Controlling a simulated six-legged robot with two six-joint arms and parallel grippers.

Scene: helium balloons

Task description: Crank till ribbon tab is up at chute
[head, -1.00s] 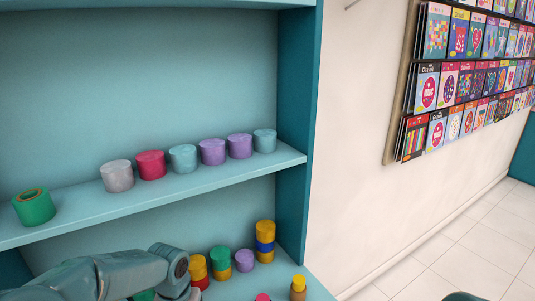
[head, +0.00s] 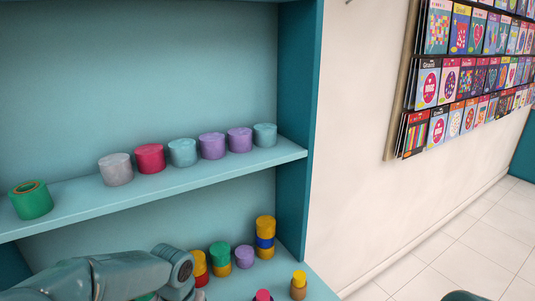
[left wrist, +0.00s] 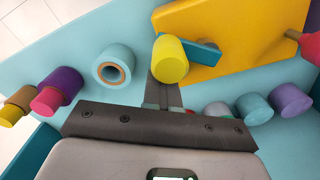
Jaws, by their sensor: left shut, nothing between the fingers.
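In the left wrist view, a yellow panel (left wrist: 235,25) carries a teal crank arm (left wrist: 205,52) with a yellow cylindrical knob (left wrist: 170,60). My left gripper (left wrist: 163,92) is shut and empty, its fingertips close below the knob. I cannot tell whether they touch it. In the head view only my left arm shows at the lower left; its fingers are hidden. The chute and the ribbon tab cannot be made out in either view. My right gripper is in neither view.
A teal shelf (head: 230,172) holds a row of ribbon rolls, including a green roll (head: 31,200) at left. Several stacked rolls, such as the yellow and blue stack (head: 265,238), stand below. A card rack (head: 460,85) hangs on the right wall.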

